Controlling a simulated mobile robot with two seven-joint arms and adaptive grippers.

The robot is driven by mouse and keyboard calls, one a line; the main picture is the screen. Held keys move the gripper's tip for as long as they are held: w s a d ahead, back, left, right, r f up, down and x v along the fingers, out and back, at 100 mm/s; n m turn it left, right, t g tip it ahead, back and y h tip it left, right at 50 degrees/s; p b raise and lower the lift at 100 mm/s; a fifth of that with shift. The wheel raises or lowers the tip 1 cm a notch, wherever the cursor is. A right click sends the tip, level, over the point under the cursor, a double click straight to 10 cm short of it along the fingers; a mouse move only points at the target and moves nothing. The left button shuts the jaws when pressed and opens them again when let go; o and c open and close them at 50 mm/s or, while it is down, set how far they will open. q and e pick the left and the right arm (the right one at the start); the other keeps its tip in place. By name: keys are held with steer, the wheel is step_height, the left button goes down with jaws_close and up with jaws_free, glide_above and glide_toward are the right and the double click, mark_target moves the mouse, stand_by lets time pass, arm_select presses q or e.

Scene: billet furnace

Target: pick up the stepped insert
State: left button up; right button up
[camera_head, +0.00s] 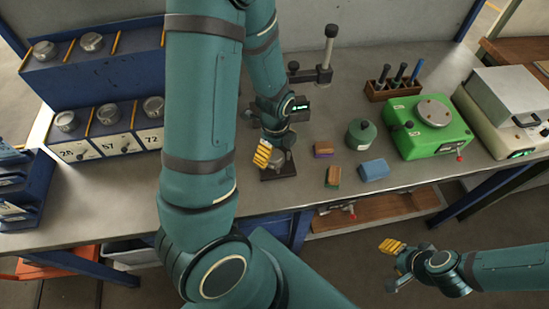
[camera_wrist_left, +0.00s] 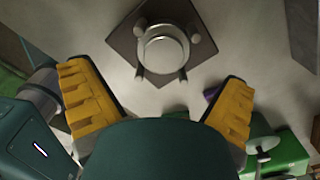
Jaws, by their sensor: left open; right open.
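A round, stepped metal piece, which I take to be the stepped insert (camera_wrist_left: 164,50), sits on a dark square plate (camera_wrist_left: 124,42) among small upright pegs. In the head view the insert (camera_head: 277,161) is partly hidden by my left gripper, and the plate (camera_head: 283,175) lies near the bench's front edge. My left gripper (camera_head: 270,153) is open and just above the insert; in the left wrist view its yellow fingers are wide apart, with the insert beyond them and nothing between them. My right gripper (camera_head: 388,250) is open and empty, in front of the bench.
Small coloured blocks (camera_head: 323,149), a blue block (camera_head: 374,170) and a green round container (camera_head: 360,134) lie right of the plate. A dark post stand (camera_head: 325,72) is behind. A green machine (camera_head: 428,128) stands right; blue numbered racks (camera_head: 105,134) stand left.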

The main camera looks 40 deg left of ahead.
mark_target(275, 155)
arm_select(q)
steer(key=f, duration=0.5)
steer(key=shift+w+a+b, duration=0.15)
steer(key=shift+a+b, duration=0.1)
steer(key=shift+b, duration=0.1)
steer(key=c, duration=1.4)
